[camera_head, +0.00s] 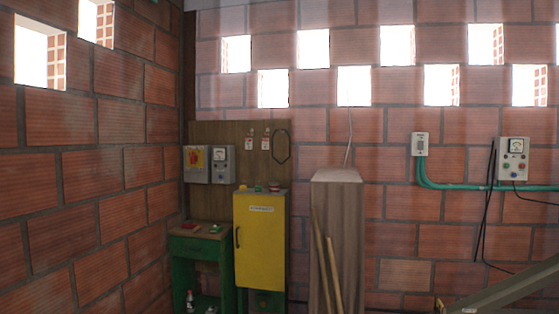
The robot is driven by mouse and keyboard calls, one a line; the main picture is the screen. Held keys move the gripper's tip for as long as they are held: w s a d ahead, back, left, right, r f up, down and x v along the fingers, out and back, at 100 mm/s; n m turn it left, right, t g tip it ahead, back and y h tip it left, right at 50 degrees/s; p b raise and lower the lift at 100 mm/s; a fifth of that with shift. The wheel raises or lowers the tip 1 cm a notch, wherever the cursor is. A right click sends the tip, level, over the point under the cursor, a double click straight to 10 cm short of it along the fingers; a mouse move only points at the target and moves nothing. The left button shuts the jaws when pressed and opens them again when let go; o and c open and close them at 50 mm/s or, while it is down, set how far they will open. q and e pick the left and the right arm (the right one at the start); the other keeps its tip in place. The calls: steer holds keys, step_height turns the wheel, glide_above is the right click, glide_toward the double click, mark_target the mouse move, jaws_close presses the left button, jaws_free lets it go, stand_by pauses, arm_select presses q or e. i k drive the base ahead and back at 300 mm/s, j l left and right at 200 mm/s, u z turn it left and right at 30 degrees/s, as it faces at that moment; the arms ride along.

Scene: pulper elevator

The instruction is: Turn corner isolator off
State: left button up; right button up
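In the corner, a grey box with a red rotary handle on a yellow plate (195,156) is mounted on a brown wooden board (216,132). It looks like the corner isolator. The handle seems roughly upright, but it is too small to tell its exact position. Beside it on the right is a grey box with a dial meter and small buttons (222,164). Neither of my grippers shows in the head view, and both are well away from the isolator.
A green bench (201,231) stands below the isolator, with a yellow cabinet (260,240) to its right. A tall wooden box (338,235) with leaning poles (327,262) stands farther right. Another meter box (513,158) is on the right wall. A slanted beam (510,290) crosses the lower right.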

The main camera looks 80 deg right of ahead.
mark_target(193, 157)
steer(key=z, duration=1.9)
steer(key=i+z, duration=0.2)
steer(key=i, duration=0.55)
steer(key=i+z, duration=0.25)
steer(key=i, duration=0.55)
steer(key=i+j+z, duration=0.2)
steer(key=i, duration=0.55)
